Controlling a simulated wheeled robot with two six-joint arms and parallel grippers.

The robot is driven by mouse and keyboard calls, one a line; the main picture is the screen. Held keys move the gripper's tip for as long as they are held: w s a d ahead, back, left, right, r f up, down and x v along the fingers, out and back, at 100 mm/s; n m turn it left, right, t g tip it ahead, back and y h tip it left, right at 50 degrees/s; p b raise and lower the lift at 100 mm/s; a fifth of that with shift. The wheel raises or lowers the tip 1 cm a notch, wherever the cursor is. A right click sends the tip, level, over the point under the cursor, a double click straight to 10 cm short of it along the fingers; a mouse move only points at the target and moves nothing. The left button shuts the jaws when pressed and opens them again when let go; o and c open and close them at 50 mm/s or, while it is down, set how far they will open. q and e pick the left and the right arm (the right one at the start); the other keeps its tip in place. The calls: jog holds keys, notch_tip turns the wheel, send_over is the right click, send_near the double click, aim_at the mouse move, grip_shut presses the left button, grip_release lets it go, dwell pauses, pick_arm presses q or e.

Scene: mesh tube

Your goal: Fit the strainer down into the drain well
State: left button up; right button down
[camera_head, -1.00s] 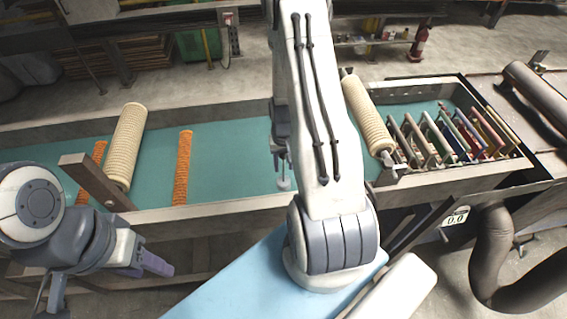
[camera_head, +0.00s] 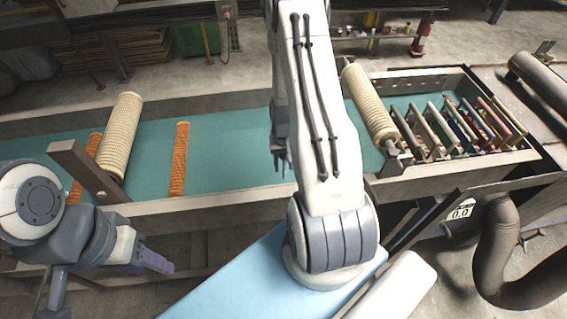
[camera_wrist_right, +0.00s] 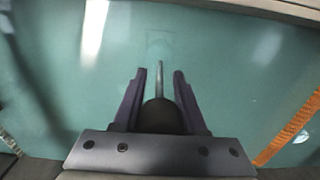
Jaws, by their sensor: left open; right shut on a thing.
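My right gripper (camera_wrist_right: 160,73) is shut on a dark rounded piece (camera_wrist_right: 160,116) with a thin grey rod standing out between the fingers. This looks like the strainer, but its shape is mostly hidden. In the head view my right arm covers most of that gripper, which hangs over the teal surface (camera_head: 235,150). A faint square outline (camera_wrist_right: 160,44) shows on the teal surface ahead of the fingers in the wrist view. I cannot tell whether it is the drain well. My left gripper (camera_head: 155,264) is open and empty at the lower left, in front of the trough.
Cream ribbed rollers stand at left (camera_head: 120,136) and right (camera_head: 368,103). Orange strips (camera_head: 180,158) lie on the teal surface. A rack of coloured slats (camera_head: 460,125) fills the right end. The trough's front rail (camera_head: 220,203) is a raised edge. The teal middle is largely clear.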

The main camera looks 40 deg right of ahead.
jog(key=shift+f+b, duration=1.5)
jog(key=shift+f, duration=0.6)
jog(key=shift+c, duration=1.9)
grip_release()
notch_tip(320, 180, up, 10)
jog(key=shift+r+b, duration=0.2)
jog(key=shift+b, duration=0.5)
